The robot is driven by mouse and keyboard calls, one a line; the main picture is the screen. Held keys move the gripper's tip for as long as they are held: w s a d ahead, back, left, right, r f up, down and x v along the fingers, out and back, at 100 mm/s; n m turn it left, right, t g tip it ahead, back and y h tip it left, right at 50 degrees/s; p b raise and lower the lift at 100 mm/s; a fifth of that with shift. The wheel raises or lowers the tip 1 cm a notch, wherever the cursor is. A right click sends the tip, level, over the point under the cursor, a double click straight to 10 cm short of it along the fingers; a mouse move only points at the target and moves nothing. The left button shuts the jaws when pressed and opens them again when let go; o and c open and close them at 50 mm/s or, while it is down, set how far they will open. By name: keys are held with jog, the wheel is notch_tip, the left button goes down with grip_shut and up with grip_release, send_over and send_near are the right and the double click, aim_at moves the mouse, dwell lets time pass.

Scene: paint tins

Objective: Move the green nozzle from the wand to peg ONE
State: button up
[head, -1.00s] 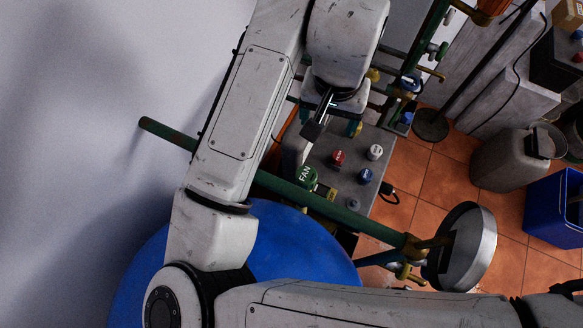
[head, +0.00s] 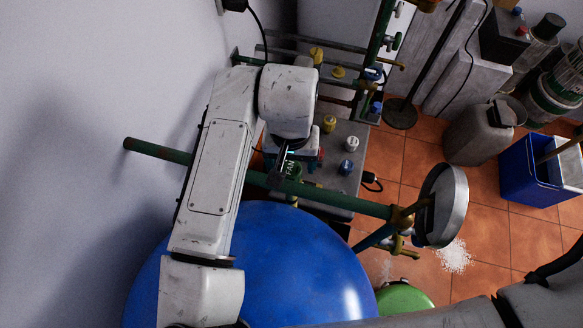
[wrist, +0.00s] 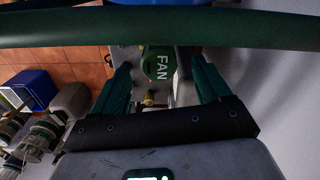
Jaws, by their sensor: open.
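The green nozzle (wrist: 160,63), a round cap marked FAN, shows in the wrist view between my fingers. In the head view the green nozzle (head: 292,170) is partly covered by my arm's end and the long green pipe. My gripper (wrist: 160,70) is open, with one teal finger on each side of the nozzle and a gap to both. What the nozzle sits on is mostly hidden, so I cannot make out the wand. I cannot read a label marking peg ONE.
A long green pipe (head: 336,200) crosses in front of the grey bench (head: 346,184); the pipe also spans the top of the wrist view (wrist: 160,29). White (head: 352,144), blue (head: 346,167) and yellow (head: 329,123) caps stand on the bench. A round metal dish (head: 446,205) is at right.

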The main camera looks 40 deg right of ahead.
aim_at(291, 168)
jog(key=shift+f+p, duration=0.5)
jog(key=shift+f, duration=1.6)
jog(key=c, duration=1.1)
jog(key=shift+r, duration=0.15)
jog(key=shift+d+r, duration=0.1)
jog(key=shift+r, duration=0.45)
jog(key=s+d+r, duration=0.2)
jog(key=s+r, duration=0.2)
jog(key=s+d+r+b, duration=0.1)
jog(key=s+d+r, duration=0.2)
jog(key=s+d+r+b, duration=0.1)
jog(key=s+d+r, duration=0.1)
jog(key=s+r, duration=0.2)
jog(key=shift+s+d+r, duration=0.35)
